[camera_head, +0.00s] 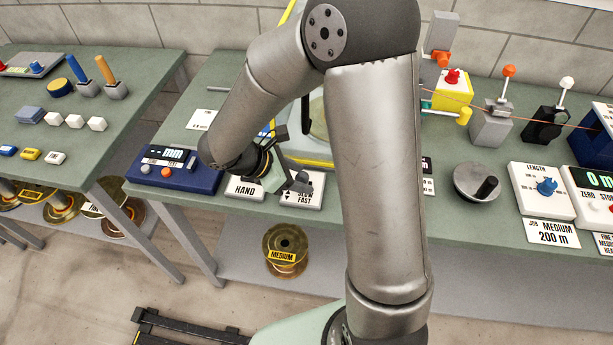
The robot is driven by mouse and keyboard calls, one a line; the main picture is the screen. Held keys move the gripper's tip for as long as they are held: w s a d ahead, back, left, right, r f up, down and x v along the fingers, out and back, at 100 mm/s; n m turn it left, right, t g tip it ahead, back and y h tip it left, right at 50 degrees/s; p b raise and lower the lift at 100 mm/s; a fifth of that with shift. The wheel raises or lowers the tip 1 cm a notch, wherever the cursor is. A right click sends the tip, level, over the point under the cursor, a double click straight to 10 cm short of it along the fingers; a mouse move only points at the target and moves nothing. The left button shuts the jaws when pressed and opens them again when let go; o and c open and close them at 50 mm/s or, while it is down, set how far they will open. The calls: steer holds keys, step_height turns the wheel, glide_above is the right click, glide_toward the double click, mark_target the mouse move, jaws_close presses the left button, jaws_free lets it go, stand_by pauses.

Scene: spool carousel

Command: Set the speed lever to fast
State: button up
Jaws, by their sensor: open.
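The speed lever box (306,198), white with SLOW and FAST lettering, stands at the front edge of the right-hand bench in the head view. The lever itself is mostly hidden or hard to tell apart from the dark finger parts over the box, so I cannot tell its setting. My gripper (289,165) is open, right at the box's upper left and partly in front of it. I cannot tell whether a finger touches the lever.
A white box marked HAND (244,188) sits just left, then a blue display unit (174,177). My arm covers the bench middle. A grey crank wheel (471,184) and LENGTH box (541,190) stand right. A MEDIUM spool (284,248) is on the lower shelf.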

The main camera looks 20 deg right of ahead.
mark_target(306, 182)
steer(key=shift+x, duration=1.55)
steer(key=shift+c, duration=0.2)
steer(key=c, duration=0.9)
steer(key=shift+a+f+b, duration=0.1)
steer(key=shift+f+b, duration=0.2)
steer(key=shift+b, duration=0.65)
steer(key=shift+s+m+t+h+b, duration=0.15)
steer(key=shift+m+t+h+b, duration=0.2)
steer(key=shift+b, duration=0.6)
steer(key=shift+r, duration=0.2)
steer(key=o, duration=0.9)
steer(key=shift+o, duration=0.2)
steer(key=shift+a, duration=0.1)
